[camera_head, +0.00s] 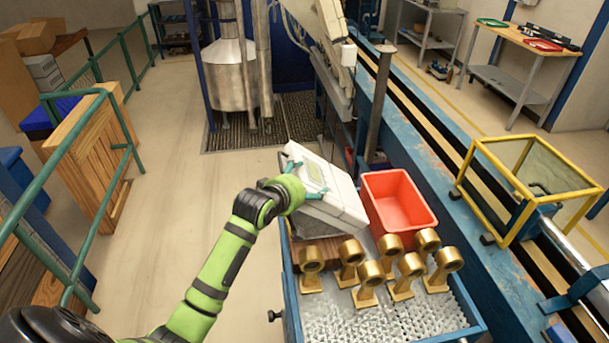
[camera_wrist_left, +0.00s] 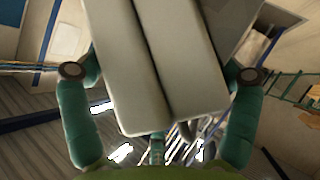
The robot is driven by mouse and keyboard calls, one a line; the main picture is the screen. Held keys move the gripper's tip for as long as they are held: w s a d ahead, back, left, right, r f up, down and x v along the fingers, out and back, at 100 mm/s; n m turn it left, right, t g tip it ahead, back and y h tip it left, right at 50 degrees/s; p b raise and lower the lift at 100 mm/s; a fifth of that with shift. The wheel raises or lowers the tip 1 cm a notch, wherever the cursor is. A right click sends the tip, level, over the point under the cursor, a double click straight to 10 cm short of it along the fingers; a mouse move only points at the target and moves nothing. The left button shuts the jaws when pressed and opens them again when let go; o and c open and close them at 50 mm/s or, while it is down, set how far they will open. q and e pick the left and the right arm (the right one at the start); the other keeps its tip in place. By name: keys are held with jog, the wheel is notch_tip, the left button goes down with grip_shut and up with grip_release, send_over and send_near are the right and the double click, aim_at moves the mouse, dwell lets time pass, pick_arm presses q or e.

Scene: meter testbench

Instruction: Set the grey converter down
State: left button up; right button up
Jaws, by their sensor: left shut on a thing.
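The grey converter (camera_head: 328,187) is a pale box with a small greenish display, seen tilted in the head view. My left gripper (camera_head: 305,178) is shut on it, with teal fingers on its near left side. In the left wrist view the converter (camera_wrist_left: 158,60) fills the middle between the two fingers of my left gripper (camera_wrist_left: 160,110). The converter is over the far left part of the blue-framed cart (camera_head: 290,290), next to the red bin. Whether its underside touches anything is hidden. My right gripper is not in view.
A red bin (camera_head: 397,205) stands right of the converter. Several brass meter parts (camera_head: 370,278) stand on the cart in front. A brown wooden block (camera_head: 318,252) lies below the converter. A blue rail and a yellow frame (camera_head: 530,185) are to the right.

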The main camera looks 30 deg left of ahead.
pick_arm(q)
jog(key=shift+w+f+p, duration=0.15)
jog(key=shift+f+p, duration=0.3)
jog(key=shift+f, duration=1)
jog(key=o, duration=1.4)
jog(key=shift+f, duration=0.5)
jog(key=shift+s+d+r, duration=0.1)
jog(key=shift+s, duration=0.2)
jog(key=shift+s, duration=0.2)
jog(key=b+v, duration=0.2)
jog(key=v, duration=0.9)
jog(key=shift+s+r, duration=0.2)
jog(key=shift+s, duration=0.05)
jog(key=shift+f, duration=0.1)
